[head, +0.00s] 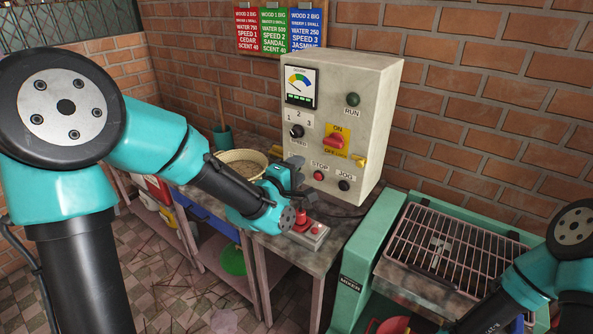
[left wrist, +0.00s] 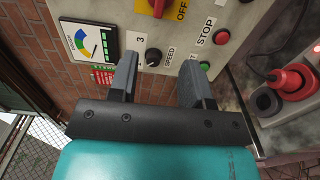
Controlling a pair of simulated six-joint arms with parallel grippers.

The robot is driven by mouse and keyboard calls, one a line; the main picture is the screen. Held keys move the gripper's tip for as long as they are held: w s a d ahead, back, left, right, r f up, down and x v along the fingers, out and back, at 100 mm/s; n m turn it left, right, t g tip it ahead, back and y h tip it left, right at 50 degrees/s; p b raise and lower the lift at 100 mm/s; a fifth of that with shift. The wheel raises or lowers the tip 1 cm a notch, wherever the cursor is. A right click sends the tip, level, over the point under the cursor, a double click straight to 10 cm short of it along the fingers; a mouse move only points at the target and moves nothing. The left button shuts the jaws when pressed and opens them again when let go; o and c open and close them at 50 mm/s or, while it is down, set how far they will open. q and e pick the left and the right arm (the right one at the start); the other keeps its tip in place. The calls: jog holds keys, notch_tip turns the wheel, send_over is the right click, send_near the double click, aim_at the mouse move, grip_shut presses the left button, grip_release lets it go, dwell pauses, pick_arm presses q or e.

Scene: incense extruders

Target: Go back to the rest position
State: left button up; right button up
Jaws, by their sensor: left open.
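My left gripper (head: 292,170) is in front of the lower left of the grey control box (head: 366,120). In the left wrist view its two fingers (left wrist: 160,80) are apart with nothing between them. The speed knob (left wrist: 153,56) shows between and beyond the fingers, and a green button (left wrist: 205,65) lies by the right finger. I cannot tell whether the fingers touch the panel. My right arm (head: 535,275) comes in at the lower right; its gripper is out of the picture.
A red plug (head: 302,218) stands in a socket block (head: 311,235) on the bench below my left wrist. A bowl (head: 243,161) stands behind my left forearm. The green machine with a wire grille (head: 455,245) is at the right. Brick walls close off the back.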

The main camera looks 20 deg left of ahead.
dwell(0.4)
pick_arm(q)
jog(key=s+a+f+m+g+y, duration=0.1)
jog(key=s+f+m+g, duration=0.25)
jog(key=f, duration=1.05)
jog(key=s+a+f+m+g, duration=0.1)
jog(key=s+f+m+g, duration=0.3)
jog(key=f, duration=0.9)
jog(key=s+f+m+g, duration=0.5)
jog(key=s+f+g, duration=0.4)
jog(key=s+f, duration=0.7)
jog(key=shift+a+f, duration=0.25)
jog(key=shift+f, duration=0.05)
